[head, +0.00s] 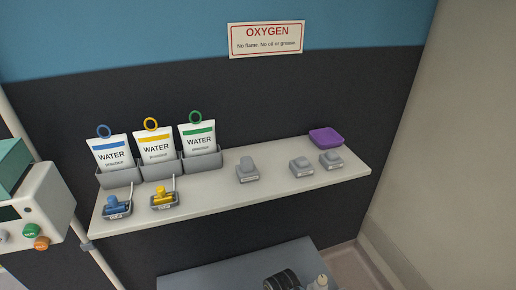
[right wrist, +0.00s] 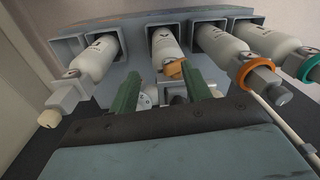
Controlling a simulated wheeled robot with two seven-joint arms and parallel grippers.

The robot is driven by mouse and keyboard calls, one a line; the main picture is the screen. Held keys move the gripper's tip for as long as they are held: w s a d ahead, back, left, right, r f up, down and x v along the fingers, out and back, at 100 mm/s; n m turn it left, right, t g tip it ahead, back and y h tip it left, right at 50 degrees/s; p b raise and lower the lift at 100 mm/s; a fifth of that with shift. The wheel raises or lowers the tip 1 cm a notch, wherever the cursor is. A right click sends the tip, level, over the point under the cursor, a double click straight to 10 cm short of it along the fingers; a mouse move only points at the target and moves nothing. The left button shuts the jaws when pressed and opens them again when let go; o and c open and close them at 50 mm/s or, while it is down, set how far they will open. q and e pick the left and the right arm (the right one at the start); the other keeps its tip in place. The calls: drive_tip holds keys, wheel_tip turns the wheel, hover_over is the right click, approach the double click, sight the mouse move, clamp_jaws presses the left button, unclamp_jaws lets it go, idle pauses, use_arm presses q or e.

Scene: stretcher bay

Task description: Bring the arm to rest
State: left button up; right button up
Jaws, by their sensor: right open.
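My right gripper (right wrist: 162,76) shows in the right wrist view with its two green fingers apart. It points toward a grey rack (right wrist: 72,47) of white cylinders. One white cylinder (right wrist: 165,38), with an orange ring (right wrist: 175,69) near its neck, is beyond and between the fingertips. Metal valve parts show behind the fingers; I cannot tell whether the fingers touch them. Nothing is clearly held. Neither gripper can be made out in the head view.
In the head view a wall shelf (head: 275,195) bears water bags (head: 156,148) in grey holders, blue and yellow fittings, grey blocks and a purple pad (head: 325,137). A device (head: 40,205) on a pole stands at left. A grey surface (head: 225,279) with dark, ribbed parts is below.

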drive_tip(key=s+d+f+m+b, duration=0.1)
drive_tip(key=s+d+f+b, duration=0.1)
drive_tip(key=s+d+f, duration=0.55)
drive_tip(key=s+d+f+m+b, duration=0.1)
drive_tip(key=s+d+f+b, duration=0.15)
drive_tip(key=s+f, duration=0.85)
drive_tip(key=s+d+f+b, duration=0.1)
drive_tip(key=s+d+f, duration=0.3)
drive_tip(key=s, duration=0.4)
drive_tip(key=s+d+f+t+b, duration=0.1)
drive_tip(key=s+d+f, duration=0.3)
drive_tip(key=s+d, duration=0.2)
drive_tip(key=shift+s+d+f+m+h+b, duration=0.3)
drive_tip(key=shift+s+m+b, duration=0.1)
drive_tip(key=shift+s, duration=0.45)
